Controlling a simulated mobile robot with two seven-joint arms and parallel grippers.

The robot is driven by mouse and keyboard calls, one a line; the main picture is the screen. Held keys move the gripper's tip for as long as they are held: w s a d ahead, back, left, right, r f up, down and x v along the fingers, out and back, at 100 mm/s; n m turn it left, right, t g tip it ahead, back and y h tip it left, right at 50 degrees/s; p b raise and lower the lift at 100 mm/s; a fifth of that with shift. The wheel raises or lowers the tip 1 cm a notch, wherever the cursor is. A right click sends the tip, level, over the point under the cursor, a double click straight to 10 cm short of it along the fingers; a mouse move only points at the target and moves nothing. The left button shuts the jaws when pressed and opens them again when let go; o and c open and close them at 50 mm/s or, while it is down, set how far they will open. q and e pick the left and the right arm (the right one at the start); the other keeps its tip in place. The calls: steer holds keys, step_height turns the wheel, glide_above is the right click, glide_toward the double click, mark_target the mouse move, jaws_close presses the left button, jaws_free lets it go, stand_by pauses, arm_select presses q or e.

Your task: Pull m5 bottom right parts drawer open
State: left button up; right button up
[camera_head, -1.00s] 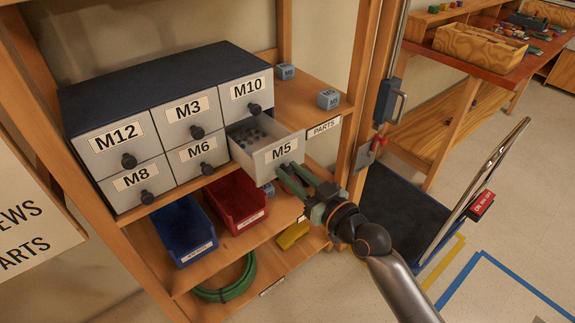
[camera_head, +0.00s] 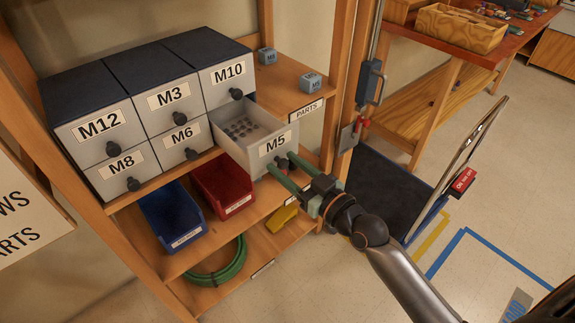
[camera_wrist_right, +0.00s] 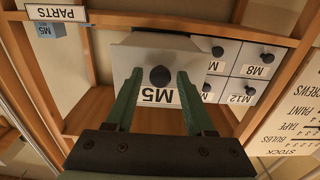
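The M5 drawer (camera_head: 272,147), bottom right in the grey cabinet (camera_head: 150,60), stands pulled out, with small metal parts visible inside. Its dark round knob (camera_wrist_right: 159,75) is on the front, above the upside-down M5 label in the right wrist view. My right gripper (camera_head: 281,163) is at this front with its green fingers spread. In the right wrist view its fingertips (camera_wrist_right: 159,80) lie on either side of the knob, with visible gaps; contact is not seen. My left gripper is not in view.
The M10 (camera_head: 228,75), M6 (camera_head: 182,140) and other drawers are shut. A red bin (camera_head: 222,185) and a blue bin (camera_head: 172,220) stand on the shelf below. A wooden post (camera_head: 340,80) and a dark platform cart (camera_head: 385,190) are to the right.

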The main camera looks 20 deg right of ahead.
steer(key=shift+o, duration=0.3)
steer(key=shift+s, duration=0.1)
steer(key=v, duration=1.2)
steer(key=shift+s+b, duration=0.15)
steer(key=shift+b, duration=0.2)
steer(key=shift+d, duration=0.1)
steer(key=s+a+f+m+g+h+p, duration=0.1)
steer(key=s+f+g+p, duration=0.3)
steer(key=f, duration=0.5)
steer(key=s+a+f+m+g+h+p, duration=0.1)
steer(key=s+a+f+g+h+p, duration=0.2)
steer(key=f, duration=0.6)
steer(key=shift+s+a+f+g+p, duration=0.2)
steer(key=shift+s+a+g+p, duration=0.25)
steer(key=shift+s+p, duration=0.6)
